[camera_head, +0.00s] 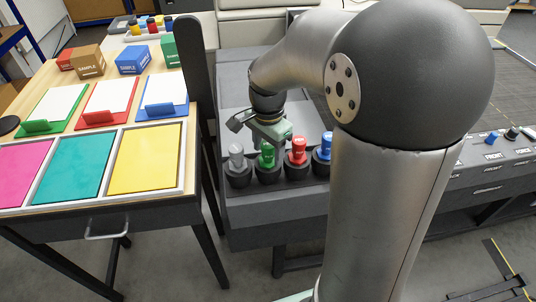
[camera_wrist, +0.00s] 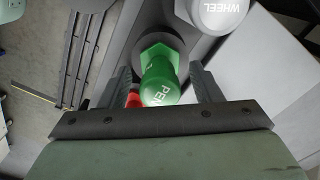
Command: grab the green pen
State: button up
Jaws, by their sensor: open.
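The green pen (camera_head: 267,155) stands upright in a dark round holder, in a row of tools at the machine's front edge. The fingers are apart, with a gap on each side of the pen. In the head view my gripper (camera_head: 273,142) is just above and behind the pen, pointing down. Its fingertips are partly hidden there.
A table (camera_head: 190,185) with coloured panels is at left.

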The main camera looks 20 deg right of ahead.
jog(key=c, duration=1.1)
jog(key=shift+o, duration=0.2)
